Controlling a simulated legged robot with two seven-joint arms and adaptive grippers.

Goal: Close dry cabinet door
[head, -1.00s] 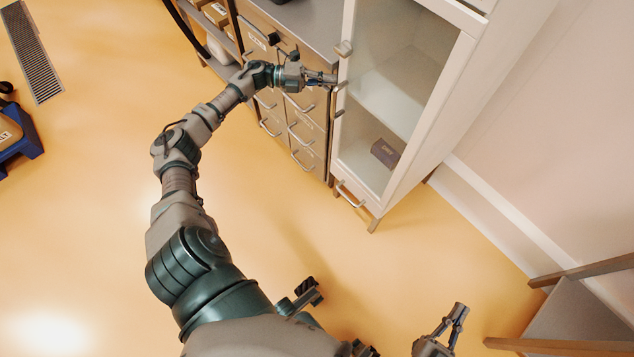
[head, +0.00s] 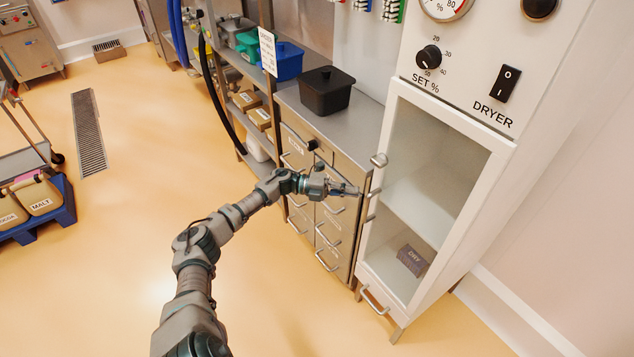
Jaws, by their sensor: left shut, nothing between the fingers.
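The white dry cabinet (head: 465,215) stands at the right, with a humidity gauge, a dial and a DRYER switch on its upper panel. Its glass door (head: 440,113) has a white frame that looks flush with the cabinet front; any small gap cannot be made out. The door handle (head: 379,160) is on the door's left edge. My left gripper (head: 356,191) is shut and empty, its tips right beside the handle; whether they touch it is unclear. A box marked DRY (head: 412,260) shows through the glass. My right gripper is out of view.
A metal drawer unit (head: 335,140) with a black bin (head: 326,90) on top adjoins the cabinet on the left. A blue bin (head: 285,60) stands farther back. A blue dolly (head: 62,205) with sacks is far left. The floor between is clear.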

